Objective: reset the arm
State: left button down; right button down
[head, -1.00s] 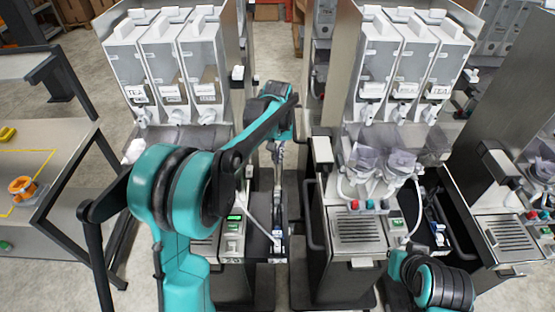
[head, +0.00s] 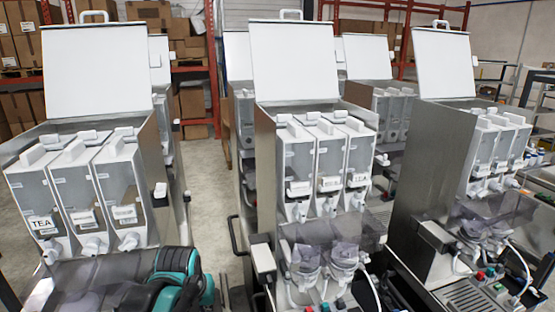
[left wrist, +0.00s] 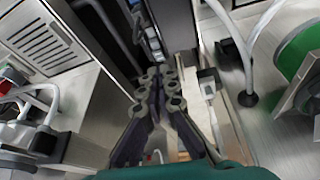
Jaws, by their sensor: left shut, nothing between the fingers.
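My left gripper (left wrist: 160,88) shows in the left wrist view, its dark linkage fingers together and nothing held between them. It points down towards a narrow gap beside a metal cabinet. In the head view only part of my teal and black left arm (head: 190,275) shows at the bottom, in front of the left dispenser. The left fingers are out of the head view. My right gripper and arm are not in the current head view.
A dispenser with white canisters (head: 68,195) stands at left, another (head: 322,165) in the middle, a third (head: 490,155) at right. Their white lids (head: 296,62) are raised. In the left wrist view, a metal grille (left wrist: 40,47) and a green round part (left wrist: 297,52) flank the gripper.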

pick_arm(q)
jog(key=s+f+t+b, duration=0.1)
jog(key=s+f+b, duration=0.1)
jog(key=s+f, duration=0.2)
jog(key=s+f+m+t+b, duration=0.1)
jog(key=s+f, duration=0.3)
jog(key=s, duration=0.5)
jog(key=shift+f+m+t+b, duration=0.3)
jog(key=shift+f+t+b, duration=0.05)
jog(key=shift+t+b, duration=0.35)
